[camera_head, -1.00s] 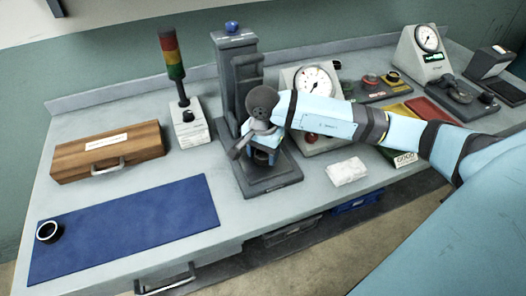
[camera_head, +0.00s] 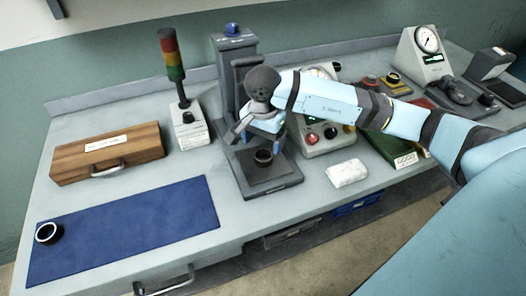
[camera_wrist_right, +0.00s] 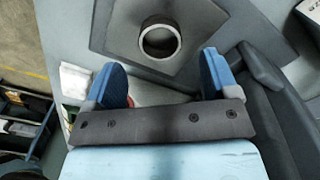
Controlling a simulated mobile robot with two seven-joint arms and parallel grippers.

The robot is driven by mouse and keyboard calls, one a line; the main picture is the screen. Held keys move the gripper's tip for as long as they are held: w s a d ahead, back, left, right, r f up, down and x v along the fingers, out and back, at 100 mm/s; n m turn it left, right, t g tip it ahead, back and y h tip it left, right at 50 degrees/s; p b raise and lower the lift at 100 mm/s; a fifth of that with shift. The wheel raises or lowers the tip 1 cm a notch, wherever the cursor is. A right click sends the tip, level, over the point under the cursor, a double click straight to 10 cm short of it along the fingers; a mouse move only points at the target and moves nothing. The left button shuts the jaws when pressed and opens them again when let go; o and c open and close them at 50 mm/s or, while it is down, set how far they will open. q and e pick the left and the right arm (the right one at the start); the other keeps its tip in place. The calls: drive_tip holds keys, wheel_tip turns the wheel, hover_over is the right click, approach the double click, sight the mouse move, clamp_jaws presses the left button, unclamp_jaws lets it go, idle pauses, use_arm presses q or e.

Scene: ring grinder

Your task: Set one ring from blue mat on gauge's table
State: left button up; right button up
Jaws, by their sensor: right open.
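One dark ring with a bright rim (camera_head: 49,232) lies at the left end of the blue mat (camera_head: 140,225). Another dark ring (camera_head: 263,157) rests on the flat grey base (camera_head: 283,178) of the tall column stand (camera_head: 232,80). My right gripper (camera_head: 262,141) is just above that ring, apart from it, with blue fingers pointing down. In the right wrist view the fingers (camera_wrist_right: 163,62) are spread and empty, and the ring (camera_wrist_right: 160,40) sits beyond the tips on the grey plate (camera_wrist_right: 205,22). My left gripper is not in view.
A dial box (camera_head: 318,133) stands close right of the column, partly behind my right arm. A white cloth (camera_head: 346,173) lies at the bench's front. A signal lamp (camera_head: 174,65) and a wooden case (camera_head: 107,153) stand left.

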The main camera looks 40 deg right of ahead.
wheel_tip(320, 180, up, 7)
idle(0.3)
drive_tip(key=shift+f, duration=0.1)
idle(0.4)
